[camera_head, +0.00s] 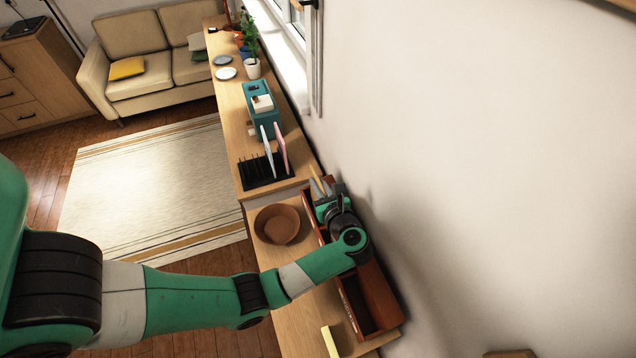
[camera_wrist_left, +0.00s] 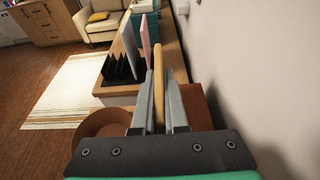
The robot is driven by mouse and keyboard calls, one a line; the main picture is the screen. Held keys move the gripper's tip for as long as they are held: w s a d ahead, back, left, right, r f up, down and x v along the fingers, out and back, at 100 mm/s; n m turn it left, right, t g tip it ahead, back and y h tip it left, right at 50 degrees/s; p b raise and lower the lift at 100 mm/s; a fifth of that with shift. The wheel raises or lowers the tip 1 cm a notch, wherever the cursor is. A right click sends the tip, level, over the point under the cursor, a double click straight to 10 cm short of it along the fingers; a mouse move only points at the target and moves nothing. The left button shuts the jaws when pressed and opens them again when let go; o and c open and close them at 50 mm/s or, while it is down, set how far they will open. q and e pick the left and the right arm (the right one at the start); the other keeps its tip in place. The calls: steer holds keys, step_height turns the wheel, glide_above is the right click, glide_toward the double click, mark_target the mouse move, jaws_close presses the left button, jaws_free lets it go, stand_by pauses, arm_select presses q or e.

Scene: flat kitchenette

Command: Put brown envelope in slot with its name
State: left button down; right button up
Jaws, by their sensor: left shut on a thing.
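My left gripper (camera_head: 322,190) is over the far end of a long reddish-brown wooden box (camera_head: 380,295) against the wall. It is shut on a thin tan-brown piece, seen edge-on, which looks like the brown envelope (camera_wrist_left: 158,88); it stands upright between the grey fingers in the left wrist view. The envelope's lower part is hidden by the gripper. The box also shows behind the fingers in the left wrist view (camera_wrist_left: 196,106). It has open compartments, and I can read no name on it. My right gripper is not in view.
A brown bowl (camera_head: 268,226) stands left of the box. Beyond it is a black rack (camera_head: 256,172) with a pale upright plate (camera_head: 267,150) and a pink one (camera_head: 281,148). A pale yellow piece (camera_head: 329,342) is at the near end. The white wall is close on the right.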

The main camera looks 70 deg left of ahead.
arm_select(q)
steer(key=c, duration=0.9)
jaws_free()
steer(key=shift+c, duration=0.2)
steer(key=shift+r+p, duration=0.2)
steer(key=shift+p, duration=0.1)
steer(key=shift+r+p, duration=0.55)
steer(key=shift+p, duration=0.05)
steer(key=b+v, duration=0.1)
steer(key=v, duration=1.1)
steer(key=shift+w+f, duration=0.1)
steer(key=shift+f, duration=0.05)
